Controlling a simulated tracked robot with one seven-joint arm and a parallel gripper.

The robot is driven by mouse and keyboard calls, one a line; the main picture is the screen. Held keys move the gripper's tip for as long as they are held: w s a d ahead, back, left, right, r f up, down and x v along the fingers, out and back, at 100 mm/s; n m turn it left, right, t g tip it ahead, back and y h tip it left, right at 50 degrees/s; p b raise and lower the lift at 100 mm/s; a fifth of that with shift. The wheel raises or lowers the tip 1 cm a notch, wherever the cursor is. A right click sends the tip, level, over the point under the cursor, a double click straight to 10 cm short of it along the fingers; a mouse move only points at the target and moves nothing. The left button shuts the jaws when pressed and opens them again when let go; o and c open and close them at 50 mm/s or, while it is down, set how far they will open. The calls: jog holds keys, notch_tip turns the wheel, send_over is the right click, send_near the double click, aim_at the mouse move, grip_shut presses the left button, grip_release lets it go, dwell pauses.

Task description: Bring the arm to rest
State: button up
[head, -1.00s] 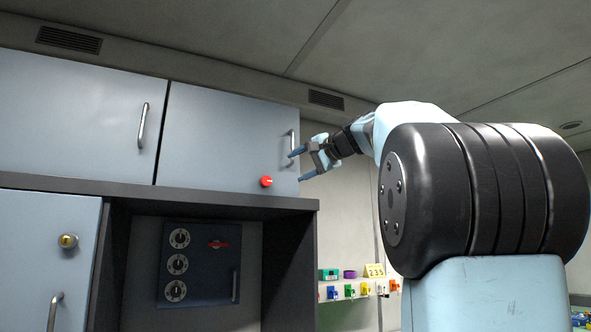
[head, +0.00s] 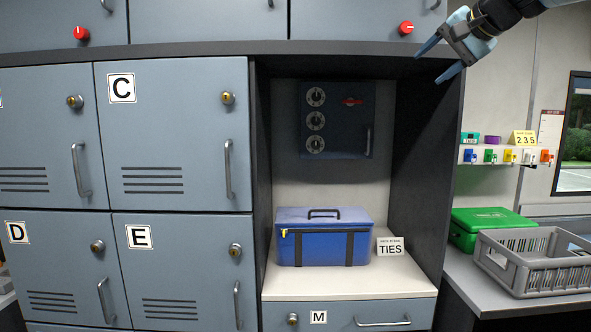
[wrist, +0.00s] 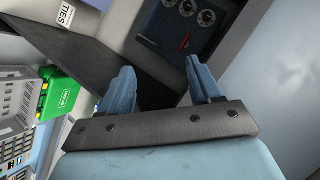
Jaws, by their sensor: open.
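My gripper (head: 441,58) is at the upper right of the head view, in front of the right end of the dark shelf edge under the upper cabinets. Its two blue fingers are apart, with nothing between them. In the wrist view my gripper (wrist: 160,86) also shows open and empty. The dark dial panel (wrist: 183,30) lies beyond the fingertips there. Part of my arm shows at the top right of the head view; the rest of it is outside the picture.
Upper cabinets (head: 205,20) with red knobs overhang a niche holding a dial safe (head: 336,120) and a blue case (head: 322,240). Lettered lockers (head: 175,150) stand left. A green case (head: 490,226) and grey crate (head: 535,262) sit on the right counter. The niche's upper space is free.

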jog(key=s+a+f+n+g+h, duration=0.1)
jog(key=s+a+f+n+g, duration=0.1)
jog(key=s+f, duration=0.5)
jog(key=s+a+f+n+g+h, duration=0.1)
jog(key=s+f, duration=0.6)
jog(key=f, duration=0.9)
jog(key=s+a+f+n+g+h, duration=0.2)
jog(key=s+f, duration=0.5)
jog(key=f, duration=0.5)
jog(key=shift+s+a+f+n+g, duration=0.3)
jog(key=shift+a+n+g, duration=0.2)
jog(key=shift+a+n, duration=0.45)
jog(key=shift+d, duration=0.15)
jog(key=shift+c, duration=0.2)
